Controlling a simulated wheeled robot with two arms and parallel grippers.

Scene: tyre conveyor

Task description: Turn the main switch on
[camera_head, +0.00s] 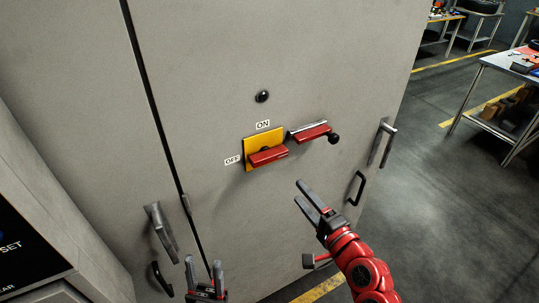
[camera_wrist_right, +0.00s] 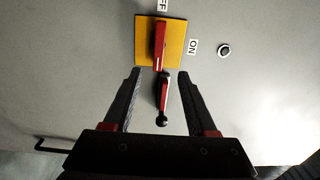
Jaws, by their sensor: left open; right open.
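The main switch is a red handle (camera_head: 268,156) on a yellow plate (camera_head: 251,143) on the grey cabinet door. An ON label sits above it and an OFF label to its left. The handle lies roughly sideways, in line with OFF. It also shows at the top of the right wrist view (camera_wrist_right: 160,42). My right gripper (camera_head: 299,191) is open and empty, below and right of the switch, apart from it. My left gripper (camera_head: 205,265) is open and empty at the bottom, well below the switch.
A second red lever with a black knob (camera_head: 333,139) sticks out right of the switch; in the right wrist view it appears between my fingers (camera_wrist_right: 163,100). Door handles (camera_head: 382,142) (camera_head: 161,230) flank the switch. A workbench (camera_head: 510,65) stands far right.

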